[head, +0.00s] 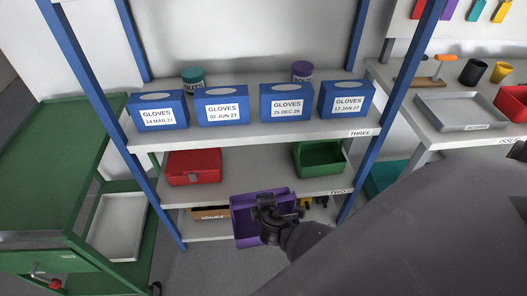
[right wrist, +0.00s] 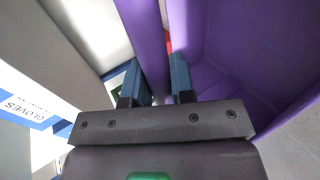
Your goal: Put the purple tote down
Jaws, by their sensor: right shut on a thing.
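The purple tote (head: 245,218) hangs in front of the shelf unit, at about the height between shelf TWO and the lowest shelf. My right gripper (head: 268,208) is shut on its near wall or rim. In the right wrist view the two fingers (right wrist: 155,85) straddle a purple wall of the tote (right wrist: 225,60), with its inside to the right. The tote looks empty where its inside shows. Its lower part and far side are partly hidden by my right arm. My left gripper is not in view.
Shelf THREE (head: 250,133) holds several blue glove boxes (head: 222,105). Shelf TWO (head: 255,190) holds a red case (head: 194,168) and a green bin (head: 320,160), with clear room between them. A green cart (head: 65,160) stands left; a bench with a grey tray (head: 460,110) stands right.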

